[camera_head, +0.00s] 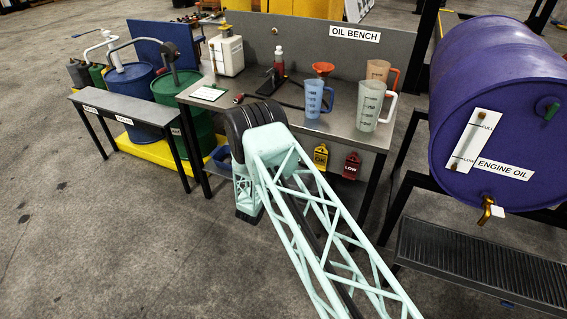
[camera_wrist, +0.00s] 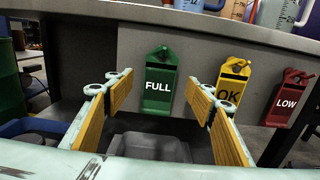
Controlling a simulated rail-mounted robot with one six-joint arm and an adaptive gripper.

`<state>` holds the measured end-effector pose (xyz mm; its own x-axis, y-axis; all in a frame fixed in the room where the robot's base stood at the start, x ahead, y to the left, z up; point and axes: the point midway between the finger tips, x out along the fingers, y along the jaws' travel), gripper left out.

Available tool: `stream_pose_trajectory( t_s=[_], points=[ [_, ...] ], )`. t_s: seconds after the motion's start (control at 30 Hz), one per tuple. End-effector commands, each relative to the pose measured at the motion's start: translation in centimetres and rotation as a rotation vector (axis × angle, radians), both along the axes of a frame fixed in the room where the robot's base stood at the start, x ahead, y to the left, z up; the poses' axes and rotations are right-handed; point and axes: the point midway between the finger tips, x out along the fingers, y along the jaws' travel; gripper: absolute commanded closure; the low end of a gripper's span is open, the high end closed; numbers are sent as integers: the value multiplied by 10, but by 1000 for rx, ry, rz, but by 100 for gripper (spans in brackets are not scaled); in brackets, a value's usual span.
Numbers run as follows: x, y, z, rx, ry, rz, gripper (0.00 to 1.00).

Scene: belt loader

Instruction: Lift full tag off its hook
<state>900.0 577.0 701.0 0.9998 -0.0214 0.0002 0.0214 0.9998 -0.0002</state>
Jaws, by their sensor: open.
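The green FULL tag (camera_wrist: 160,82) hangs on the grey front panel under the bench, in the middle of the wrist view. My gripper (camera_wrist: 163,92) is open, with its orange-padded fingers to the left and right of the FULL tag in the picture. Nothing is between the pads that I can see touching them. The hook at the tag's top is small and hard to make out. In the head view my arm hides the FULL tag and the gripper's fingers.
To the right hang the yellow OK tag (camera_wrist: 231,88) and the red LOW tag (camera_wrist: 288,99); the right finger overlaps the OK tag in the picture. The oil bench top (camera_head: 330,122) juts above. A purple engine oil drum (camera_head: 497,100) lies at the right.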

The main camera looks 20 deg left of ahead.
Motion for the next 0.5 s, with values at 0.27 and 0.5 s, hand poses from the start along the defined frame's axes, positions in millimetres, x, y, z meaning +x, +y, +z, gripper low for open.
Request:
stream_pose_trajectory(
  t_s=[0.27, 0.5],
  points=[
    [29, -1, -1, 1, -1, 0, 50],
    [41, -1, -1, 0, 1, 0, 50]
  ],
)
